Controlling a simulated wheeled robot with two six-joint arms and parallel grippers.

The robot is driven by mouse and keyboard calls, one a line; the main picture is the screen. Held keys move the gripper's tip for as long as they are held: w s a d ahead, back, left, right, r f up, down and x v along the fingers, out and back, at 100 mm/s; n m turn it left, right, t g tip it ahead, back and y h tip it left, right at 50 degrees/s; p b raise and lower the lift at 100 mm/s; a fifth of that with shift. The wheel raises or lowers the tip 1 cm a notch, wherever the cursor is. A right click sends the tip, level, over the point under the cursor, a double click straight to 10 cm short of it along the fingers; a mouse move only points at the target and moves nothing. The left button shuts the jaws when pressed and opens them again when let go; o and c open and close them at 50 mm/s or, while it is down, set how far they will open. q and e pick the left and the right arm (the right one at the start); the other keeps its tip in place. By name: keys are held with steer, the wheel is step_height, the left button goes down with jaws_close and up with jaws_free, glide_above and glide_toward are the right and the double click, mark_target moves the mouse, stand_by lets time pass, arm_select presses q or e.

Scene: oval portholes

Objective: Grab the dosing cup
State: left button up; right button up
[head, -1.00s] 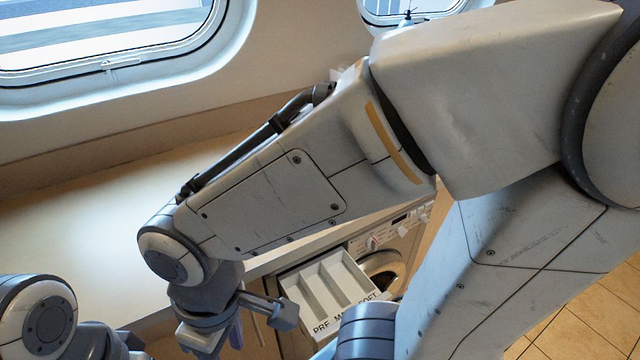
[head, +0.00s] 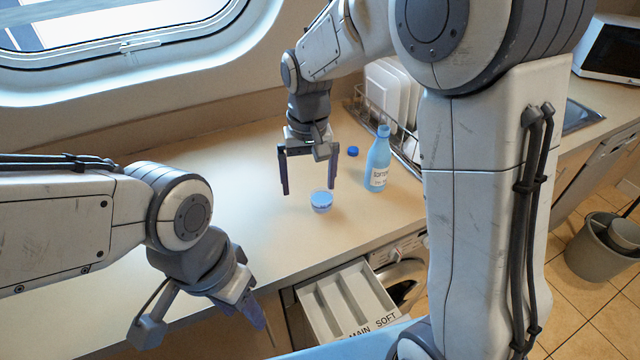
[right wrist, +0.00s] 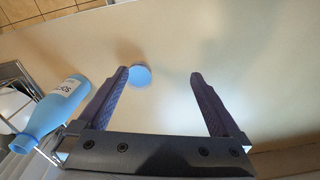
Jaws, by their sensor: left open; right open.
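The dosing cup (head: 321,201) is a small clear cup with blue in it, standing on the counter. My right gripper (head: 308,191) is open and empty above the counter, just behind and above the cup. In the right wrist view the cup (right wrist: 142,76) shows as a blue disc beyond the fingertips, nearer the left finger; the right gripper (right wrist: 163,74) has nothing between its fingers. A light blue softener bottle (head: 379,163) stands upright and uncapped to the right of the cup. My left gripper (head: 212,333) is open at the lower left, away from the cup.
A blue cap (head: 352,151) lies on the counter behind the bottle. A dish rack with white plates (head: 388,95) stands at the back right. An open detergent drawer (head: 345,300) juts out below the counter's front edge. The counter's left part is clear.

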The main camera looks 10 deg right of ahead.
steer(key=w+d+m, duration=0.2)
steer(key=w+d, duration=0.2)
steer(key=w, duration=0.1)
glide_toward(322, 194)
steer(key=shift+s+a+f+p, duration=0.25)
steer(key=shift+s+f+p, duration=0.2)
steer(key=shift+s+f, duration=0.75)
steer(key=shift+w+a+f+p, duration=0.1)
steer(key=shift+f+p, duration=0.25)
steer(key=shift+f, duration=1.1)
steer(key=shift+w+a+f+p, duration=0.1)
steer(key=shift+f+p, duration=0.25)
steer(key=shift+f, duration=1.1)
steer(key=c, duration=1.4)
steer(key=shift+c, duration=0.2)
steer(key=shift+r, duration=0.25)
